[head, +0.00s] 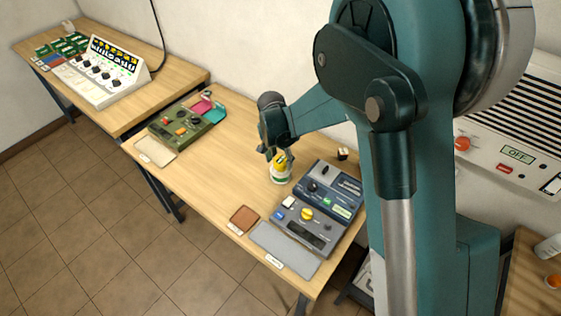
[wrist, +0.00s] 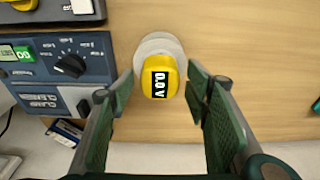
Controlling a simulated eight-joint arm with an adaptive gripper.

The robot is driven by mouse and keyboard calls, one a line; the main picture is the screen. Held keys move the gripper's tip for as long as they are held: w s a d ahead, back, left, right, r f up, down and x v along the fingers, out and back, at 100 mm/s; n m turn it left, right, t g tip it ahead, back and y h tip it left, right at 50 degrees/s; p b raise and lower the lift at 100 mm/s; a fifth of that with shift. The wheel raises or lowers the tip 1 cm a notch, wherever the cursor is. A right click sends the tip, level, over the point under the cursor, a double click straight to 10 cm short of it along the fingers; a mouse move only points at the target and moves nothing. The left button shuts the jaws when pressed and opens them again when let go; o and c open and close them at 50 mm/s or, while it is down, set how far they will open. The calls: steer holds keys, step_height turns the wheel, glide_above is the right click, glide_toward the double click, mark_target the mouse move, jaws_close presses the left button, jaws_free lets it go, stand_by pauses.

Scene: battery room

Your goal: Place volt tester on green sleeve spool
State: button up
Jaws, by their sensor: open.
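The volt tester (wrist: 160,78) is yellow with a dark display reading "0.0 V". In the head view the yellow volt tester (head: 280,161) sits on top of a small white and green spool (head: 281,178), which stands on the workbench. In the wrist view the pale round flange of the spool (wrist: 158,42) shows beneath the tester. My gripper (head: 272,150) is above the spool. In the wrist view its green-padded fingers (wrist: 160,88) are open on either side of the tester, with visible gaps. The fingers partly hide the tester in the head view.
Blue-grey instrument units (head: 308,212) stand close right of the spool. A grey mat (head: 283,248) and a brown pad (head: 244,218) lie at the front edge. An olive device (head: 180,125) is at the left. Bare wood lies between.

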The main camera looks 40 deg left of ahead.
mark_target(278, 162)
step_height(278, 162, up, 10)
steer(key=s, duration=0.1)
steer(key=shift+s, duration=0.3)
stand_by(0.7)
steer(key=shift+r, duration=0.1)
steer(key=w+d+r+t, duration=0.15)
steer(key=d+r, duration=0.45)
steer(key=d, duration=0.6)
steer(key=w+d+r+y, duration=0.15)
steer(key=d+r, duration=0.45)
steer(key=d, duration=0.6)
steer(key=w+d+r, duration=0.3)
steer(key=d+r, duration=0.3)
steer(key=d, duration=0.6)
steer(key=s+d+t, duration=0.1)
steer(key=s+d, duration=0.5)
steer(key=d, duration=0.4)
steer(key=s+d+r+t+h, duration=0.1)
steer(key=s+d, duration=0.4)
steer(key=d, duration=0.5)
steer(key=s+d+t, duration=0.2)
steer(key=s+d, duration=0.4)
steer(key=d, duration=0.5)
steer(key=shift+s+r, duration=0.2)
steer(key=shift+s, duration=0.1)
